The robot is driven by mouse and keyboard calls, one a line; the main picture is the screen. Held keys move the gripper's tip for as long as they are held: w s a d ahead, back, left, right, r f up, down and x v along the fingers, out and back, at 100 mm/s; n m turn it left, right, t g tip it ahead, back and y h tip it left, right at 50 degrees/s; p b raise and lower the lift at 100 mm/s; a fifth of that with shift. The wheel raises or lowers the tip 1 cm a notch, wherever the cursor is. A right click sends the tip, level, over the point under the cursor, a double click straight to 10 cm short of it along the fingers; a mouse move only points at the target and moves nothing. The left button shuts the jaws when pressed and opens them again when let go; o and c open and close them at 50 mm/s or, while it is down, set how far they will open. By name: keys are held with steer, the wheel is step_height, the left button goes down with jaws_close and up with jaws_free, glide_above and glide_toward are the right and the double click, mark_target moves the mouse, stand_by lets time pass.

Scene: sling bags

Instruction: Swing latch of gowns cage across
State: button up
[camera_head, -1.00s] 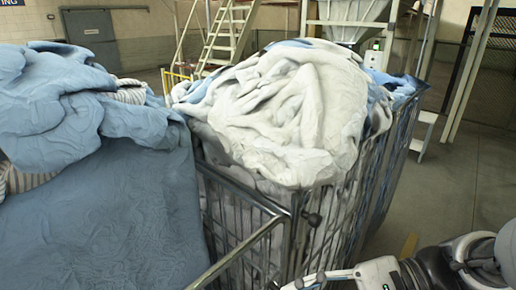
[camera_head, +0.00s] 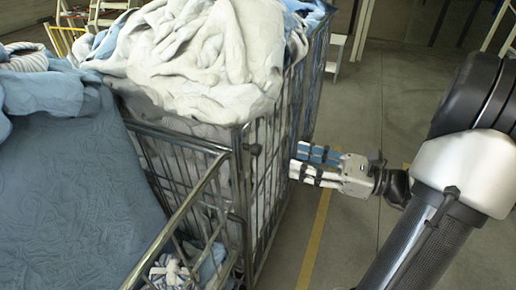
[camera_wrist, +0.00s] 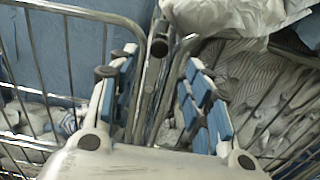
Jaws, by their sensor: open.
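The wire cage (camera_head: 240,195) stands in the middle of the head view, heaped with white and pale blue cloth. A dark round knob (camera_head: 255,149), which looks like the latch end, sits near the top of its front corner post. In the wrist view the dark knob (camera_wrist: 159,46) lies between and just beyond my fingers. My gripper (camera_head: 296,160) is open and empty, to the right of the cage corner, with its blue-padded fingers pointing left at it. In the wrist view my gripper (camera_wrist: 160,68) has one finger on each side of the corner bars. I cannot tell whether they touch.
A blue cloth pile (camera_head: 85,190) fills the left. A metal rail (camera_head: 180,220) slants from the cage corner toward the lower left. Floor with a yellow line (camera_head: 314,240) is free to the right. A ladder (camera_head: 105,12) stands behind.

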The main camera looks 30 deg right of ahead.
mark_target(261, 150)
steer(key=x, duration=1.1)
steer(key=shift+w+a, duration=0.2)
steer(key=shift+c, duration=0.2)
jaws_close()
